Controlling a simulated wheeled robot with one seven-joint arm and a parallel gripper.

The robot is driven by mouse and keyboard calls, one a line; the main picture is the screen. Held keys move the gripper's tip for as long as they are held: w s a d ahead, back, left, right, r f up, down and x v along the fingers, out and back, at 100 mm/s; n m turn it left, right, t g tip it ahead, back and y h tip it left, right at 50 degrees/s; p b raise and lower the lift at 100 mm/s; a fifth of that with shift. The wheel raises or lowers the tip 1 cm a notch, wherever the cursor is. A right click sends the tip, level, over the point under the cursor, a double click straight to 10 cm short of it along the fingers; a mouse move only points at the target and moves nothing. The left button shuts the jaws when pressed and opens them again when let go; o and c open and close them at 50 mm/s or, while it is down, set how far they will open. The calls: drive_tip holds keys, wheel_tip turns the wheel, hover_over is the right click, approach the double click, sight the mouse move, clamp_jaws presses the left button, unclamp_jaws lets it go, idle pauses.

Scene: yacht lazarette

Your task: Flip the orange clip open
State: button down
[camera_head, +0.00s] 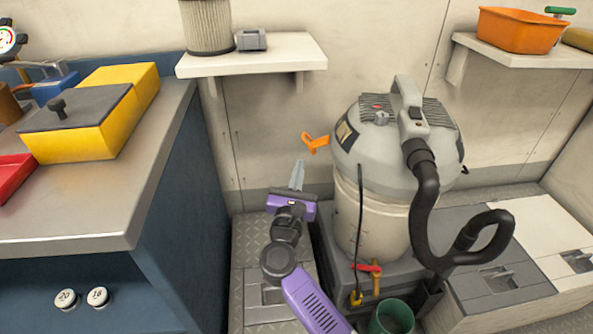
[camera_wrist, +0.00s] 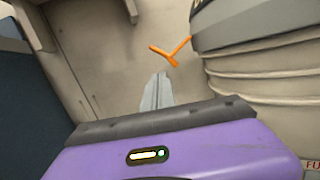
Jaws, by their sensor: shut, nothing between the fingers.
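The orange clip (camera_head: 315,142) sits at the left side of the grey vacuum's head (camera_head: 385,150), near the seam between head and drum, and sticks out to the left. In the wrist view the clip (camera_wrist: 171,50) shows as a forked orange piece, just beyond my fingertips. My gripper (camera_head: 298,165) is shut and empty, pointing up below and a little left of the clip. In the wrist view its fingers (camera_wrist: 161,78) are together, and a gap shows between them and the clip. Whether the clip is latched cannot be told.
A blue workbench with a metal top (camera_head: 110,190) stands left. A shelf (camera_head: 255,58) with a filter hangs above. The black hose (camera_head: 430,195) loops to the right of the vacuum. A red-handled valve (camera_head: 367,268) and green cup (camera_head: 392,317) sit low in front.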

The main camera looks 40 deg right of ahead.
drive_tip(key=p+v, duration=0.1)
drive_tip(key=v, duration=0.8)
drive_tip(key=shift+s+a, duration=0.25)
drive_tip(key=shift+s, duration=0.15)
